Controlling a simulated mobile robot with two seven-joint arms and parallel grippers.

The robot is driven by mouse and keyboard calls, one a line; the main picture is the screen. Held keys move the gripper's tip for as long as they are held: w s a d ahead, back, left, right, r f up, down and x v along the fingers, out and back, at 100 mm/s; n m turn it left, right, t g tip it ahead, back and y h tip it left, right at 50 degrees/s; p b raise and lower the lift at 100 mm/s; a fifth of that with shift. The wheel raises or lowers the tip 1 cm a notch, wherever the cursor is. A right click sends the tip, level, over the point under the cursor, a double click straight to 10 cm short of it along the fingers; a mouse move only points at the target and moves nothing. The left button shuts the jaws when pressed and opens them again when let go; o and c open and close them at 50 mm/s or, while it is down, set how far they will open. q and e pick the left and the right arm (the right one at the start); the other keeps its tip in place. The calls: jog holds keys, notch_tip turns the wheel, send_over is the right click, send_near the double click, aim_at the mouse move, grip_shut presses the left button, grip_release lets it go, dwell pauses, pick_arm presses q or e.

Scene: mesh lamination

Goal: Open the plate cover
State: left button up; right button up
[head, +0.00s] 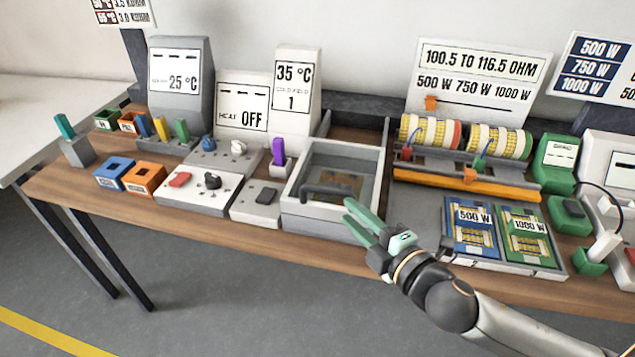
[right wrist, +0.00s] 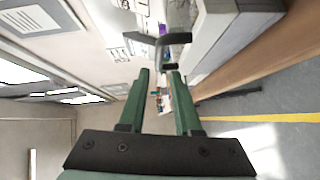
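The plate cover (head: 372,168) is a pale-framed lid with a see-through pane, lying closed on a light grey box (head: 325,222) in the middle of the bench. Its dark bar handle (head: 325,190) runs along the front of the pane. In the right wrist view the dark handle (right wrist: 160,40) shows just beyond the fingertips. My right gripper (head: 347,211) has green fingers, parted with nothing between them. My left gripper is not in view.
Right of the box are a coil rack (head: 465,185) and a tray with 500 W and 1000 W plates (head: 473,225). Left of it are a purple-handled tool (head: 278,152) and a switch panel (head: 256,203). Display units stand behind. The space in front of the bench is free.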

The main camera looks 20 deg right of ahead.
aim_at(322, 188)
jog(key=p+x, duration=0.1)
jog(key=x, duration=1.1)
jog(key=shift+w+a, duration=0.15)
jog(key=shift+w, duration=0.05)
grip_shut()
dwell(1.2)
